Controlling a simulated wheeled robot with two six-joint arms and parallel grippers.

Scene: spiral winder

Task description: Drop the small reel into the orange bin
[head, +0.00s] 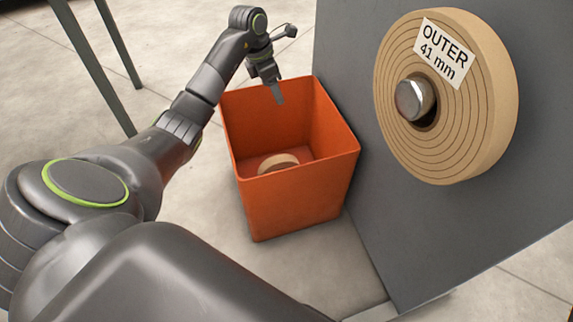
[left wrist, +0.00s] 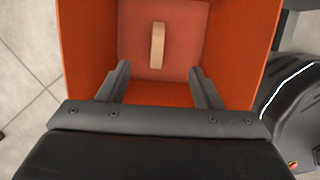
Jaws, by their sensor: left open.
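The orange bin (head: 299,203) stands on the floor in the middle of the head view, and its inside fills much of the left wrist view (left wrist: 235,60). The small reel (head: 278,162), a tan ring, is on the bin's floor, partly hidden by the near wall; it also shows in the left wrist view (left wrist: 157,45) as a narrow tan strip. My left gripper (head: 277,96) is above the bin near its back rim, pointing down. In the left wrist view its two fingers (left wrist: 160,78) are apart with nothing between them, clear of the reel. My right gripper is not seen.
A large tan spiral roll (head: 470,110) labelled "OUTER 41 mm" sits on a metal spindle (head: 414,99) on a dark grey panel (head: 365,200) right of the bin. Green-grey legs (head: 92,65) stand at the upper left. Floor left of the bin is open.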

